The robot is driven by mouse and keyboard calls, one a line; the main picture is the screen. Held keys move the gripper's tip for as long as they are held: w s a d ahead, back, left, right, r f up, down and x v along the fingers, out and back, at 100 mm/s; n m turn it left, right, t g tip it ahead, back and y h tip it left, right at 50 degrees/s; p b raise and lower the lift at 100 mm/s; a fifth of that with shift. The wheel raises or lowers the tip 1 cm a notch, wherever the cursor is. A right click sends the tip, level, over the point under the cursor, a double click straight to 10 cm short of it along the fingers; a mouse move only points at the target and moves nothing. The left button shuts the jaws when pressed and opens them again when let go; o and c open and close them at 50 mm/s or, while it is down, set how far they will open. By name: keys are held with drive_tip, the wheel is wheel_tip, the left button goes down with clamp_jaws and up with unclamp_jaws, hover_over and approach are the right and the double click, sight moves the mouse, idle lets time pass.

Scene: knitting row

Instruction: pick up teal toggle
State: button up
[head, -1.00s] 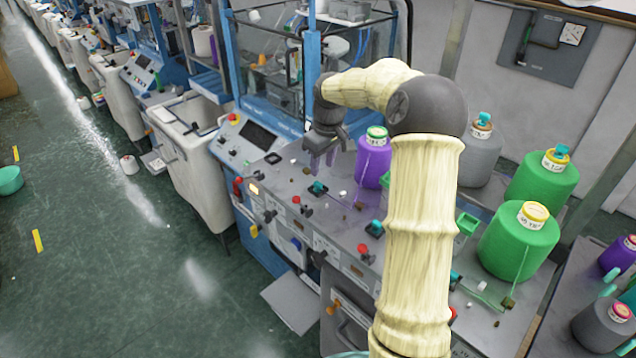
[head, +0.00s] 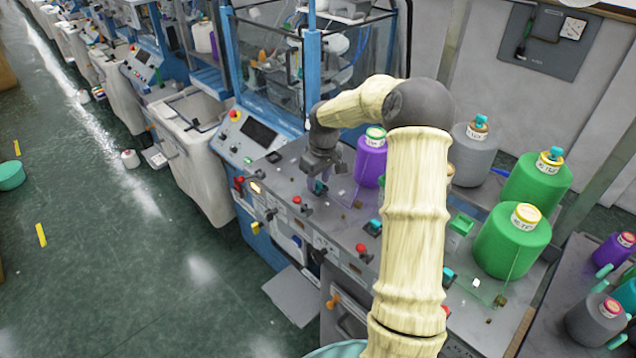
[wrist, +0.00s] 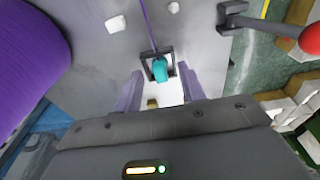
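The teal toggle (wrist: 160,70) stands in a dark square frame on the grey machine top, and a purple thread runs up to that frame in the wrist view. My gripper (wrist: 158,86) is open, with its two purple fingers on either side of a gap just short of the toggle. The toggle appears centred between the fingertips, and no contact shows. In the head view my gripper (head: 321,178) is low over the machine top, and the teal toggle (head: 319,188) shows partly behind the fingers.
A purple yarn cone (head: 370,160) stands close to the right of my gripper. A red-knobbed lever (wrist: 309,40) is on the right in the wrist view. Another teal toggle (head: 374,226) is nearer on the panel. Green cones (head: 512,245) stand farther right.

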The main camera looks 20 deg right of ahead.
sight(319, 182)
idle(0.4)
clamp_jaws()
drive_tip(key=shift+r, duration=0.1)
wheel_tip(319, 182, up, 10)
drive_tip(key=b, duration=0.3)
drive_tip(key=shift+b, duration=0.3)
idle(0.4)
